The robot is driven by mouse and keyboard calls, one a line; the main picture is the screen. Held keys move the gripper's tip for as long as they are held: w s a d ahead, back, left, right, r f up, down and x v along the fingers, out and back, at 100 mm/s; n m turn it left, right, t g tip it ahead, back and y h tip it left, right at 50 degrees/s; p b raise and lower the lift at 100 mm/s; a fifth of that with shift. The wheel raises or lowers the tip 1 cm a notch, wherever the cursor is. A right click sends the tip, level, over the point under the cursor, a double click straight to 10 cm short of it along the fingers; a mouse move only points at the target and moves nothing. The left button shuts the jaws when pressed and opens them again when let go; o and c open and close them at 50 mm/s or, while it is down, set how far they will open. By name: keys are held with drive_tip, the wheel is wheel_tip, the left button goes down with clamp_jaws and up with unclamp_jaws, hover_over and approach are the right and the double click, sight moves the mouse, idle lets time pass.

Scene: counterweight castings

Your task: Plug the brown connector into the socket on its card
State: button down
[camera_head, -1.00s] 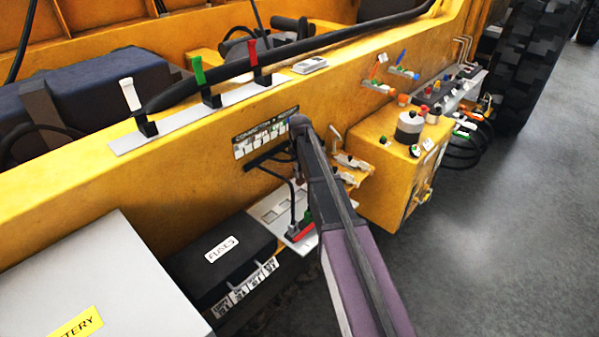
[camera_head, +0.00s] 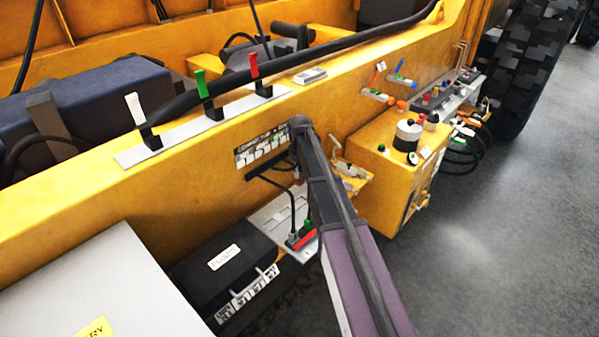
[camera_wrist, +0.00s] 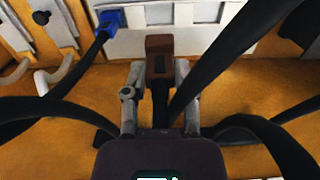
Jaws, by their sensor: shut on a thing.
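In the wrist view, the brown connector (camera_wrist: 159,45) stands between my gripper's (camera_wrist: 161,76) two grey fingers, which are shut on it. A black cable hangs from its lower end. Its upper end is beside a pale panel (camera_wrist: 180,14) with rectangular openings. I cannot tell whether it touches that panel or which opening it faces. In the head view, my arm hides the gripper and the brown connector. A labelled card (camera_head: 262,149) is on the yellow wall, and a light plate (camera_head: 268,217) with slots lies below it.
A blue connector (camera_wrist: 110,19) with a black cable is at the panel, left of the brown one. Thick black cables cross both sides of the wrist view. In the head view, green (camera_head: 308,226) and red (camera_head: 303,241) parts sit on the plate beside a black fuse box (camera_head: 225,265).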

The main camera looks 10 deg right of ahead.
drive_tip(key=shift+s, duration=0.1)
drive_tip(key=s+d+f+b, duration=0.1)
drive_tip(key=s+d, duration=0.6)
drive_tip(key=s, duration=0.2)
drive_tip(key=shift+s, duration=0.25)
drive_tip(key=shift+f, duration=0.2)
drive_tip(key=shift+f+b, duration=2.75)
drive_tip(key=shift+b, duration=0.25)
drive_tip(key=shift+f+b, duration=1.5)
drive_tip(key=shift+c, duration=1.7)
unclamp_jaws()
drive_tip(key=shift+r, duration=0.1)
